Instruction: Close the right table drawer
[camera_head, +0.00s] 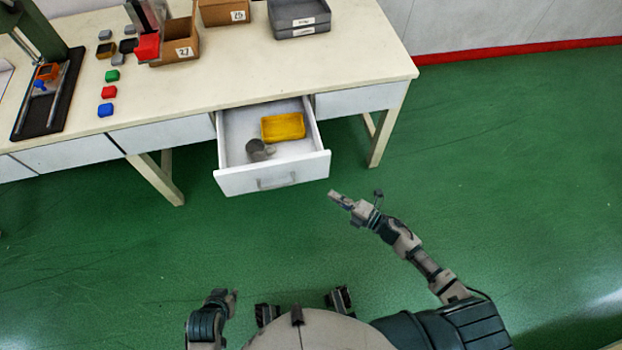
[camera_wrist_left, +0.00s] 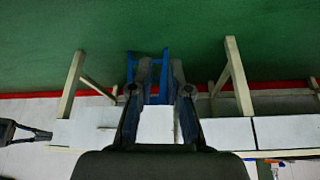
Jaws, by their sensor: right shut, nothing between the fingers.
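The white table drawer (camera_head: 272,174) is pulled out from under the worktable (camera_head: 300,72) in the head view. Inside it lie a yellow tray (camera_head: 283,126) and a grey object (camera_head: 259,149). My left gripper (camera_head: 234,296) is low in the head view, well in front of the drawer. In the left wrist view its two fingers (camera_wrist_left: 157,90) stand apart with nothing held. That view is upside down.
Cardboard boxes (camera_head: 175,42), grey stacked trays (camera_head: 299,16) and several coloured blocks lie on the tabletop. A press-like fixture (camera_head: 45,100) stands at the left. Table legs (camera_head: 158,180) flank the drawer. Green floor (camera_head: 500,160) is clear to the right.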

